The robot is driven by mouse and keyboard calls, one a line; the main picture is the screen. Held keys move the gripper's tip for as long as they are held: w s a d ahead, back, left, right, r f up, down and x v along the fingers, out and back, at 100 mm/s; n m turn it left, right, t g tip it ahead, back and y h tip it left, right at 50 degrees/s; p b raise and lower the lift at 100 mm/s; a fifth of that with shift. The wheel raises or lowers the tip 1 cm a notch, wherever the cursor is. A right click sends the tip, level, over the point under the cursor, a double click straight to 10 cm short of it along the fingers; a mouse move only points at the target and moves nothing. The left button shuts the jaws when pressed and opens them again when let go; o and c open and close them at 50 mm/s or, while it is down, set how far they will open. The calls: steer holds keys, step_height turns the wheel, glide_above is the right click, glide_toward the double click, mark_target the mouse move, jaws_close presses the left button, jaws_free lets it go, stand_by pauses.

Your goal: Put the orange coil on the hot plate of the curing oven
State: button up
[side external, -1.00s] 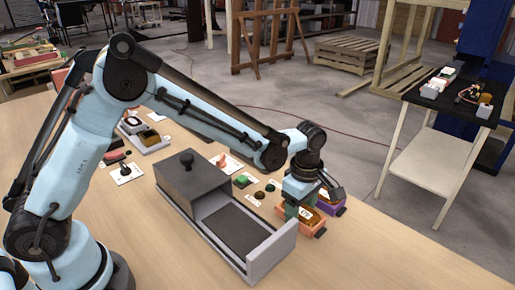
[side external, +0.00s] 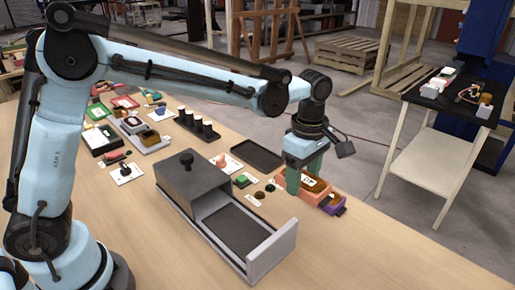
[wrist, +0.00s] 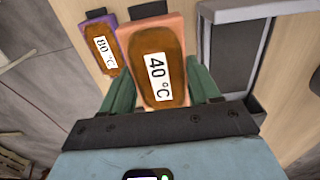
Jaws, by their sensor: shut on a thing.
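The orange coil (wrist: 177,32), an orange block with a brown top and a white "40 °C" label, sits between the green fingers of my gripper (wrist: 160,75). In the side view, my gripper (side external: 304,180) is shut on the orange coil (side external: 311,198) and holds it above the table. The curing oven (side external: 188,180) is a grey box with a black knob on top. Its dark hot plate (side external: 238,232) lies bare in the open pulled-out section, to the left of my gripper. The plate also shows at the right of the wrist view (wrist: 238,50).
A purple block (side external: 339,209) with an "80 °C" label stands close beside the held coil. A black tray (side external: 257,155) lies behind the oven. The oven's raised front wall (side external: 275,250) edges the plate.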

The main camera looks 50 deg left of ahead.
step_height(320, 180, up, 3)
glide_above(240, 230)
steer(key=w, duration=0.1)
steer(key=shift+s+f, duration=0.2)
steer(key=shift+f, duration=1.55)
steer(key=shift+s+f, duration=0.15)
steer(key=shift+f, duration=1.6)
steer(key=shift+s+f, duration=0.2)
steer(key=shift+f, duration=1.55)
steer(key=shift+f, duration=0.2)
steer(key=o, duration=1.2)
steer(key=shift+o, duration=0.2)
steer(key=shift+r, duration=0.1)
